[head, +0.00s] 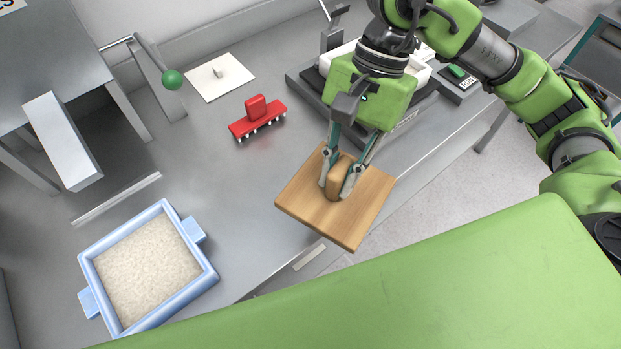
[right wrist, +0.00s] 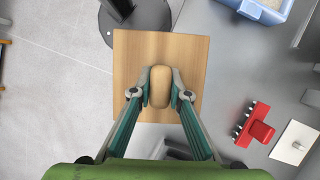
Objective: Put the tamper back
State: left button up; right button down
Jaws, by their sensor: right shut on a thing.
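The tamper is a square wooden board (head: 310,195) with a rounded wooden handle (head: 339,174) on top. My right gripper (head: 341,188) is shut on the handle, one finger on each side. The board's front right part reaches past the table edge over the floor in the head view. I cannot tell whether the board touches the table. In the right wrist view the board (right wrist: 140,62) lies flat below the fingers, and the handle (right wrist: 160,87) sits between them. My left gripper is not in view.
A blue tray (head: 207,262) of pale granules stands at the front left of the grey table (head: 215,190). A red rake-like tool (head: 257,117) and a white plate with a knob (head: 220,77) lie behind. A lever with a green ball (head: 172,79) stands left. A dark-framed press (head: 310,85) is behind my gripper.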

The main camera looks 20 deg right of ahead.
aim_at(316, 157)
jog(key=m, duration=0.1)
jog(key=s+m+t+b, duration=0.1)
jog(key=m, duration=0.1)
jog(key=shift+a+f+y, duration=0.1)
jog(key=shift+a+y, duration=0.05)
jog(key=shift+y, duration=0.25)
jog(key=shift+m, duration=0.3)
jog(key=w+f+p, duration=0.1)
jog(key=w, duration=0.1)
jog(key=w+f+p, duration=0.1)
jog(key=w, duration=0.2)
jog(key=w+f+p, duration=0.1)
jog(key=w, duration=0.2)
jog(key=shift+w+a+f, duration=0.1)
jog(key=shift+w+a, duration=0.1)
jog(key=w+f+p, duration=0.1)
jog(key=f, duration=0.2)
jog(key=w+f+p, duration=0.1)
jog(key=w+f, duration=0.1)
jog(key=f, duration=0.1)
jog(key=w+f+p, duration=0.1)
jog(key=w+f, duration=0.1)
jog(key=f, duration=0.1)
jog(key=shift+w+a+f, duration=0.1)
jog(key=shift+w, duration=0.1)
jog(key=shift+f, duration=0.2)
jog(key=shift+f, duration=0.1)
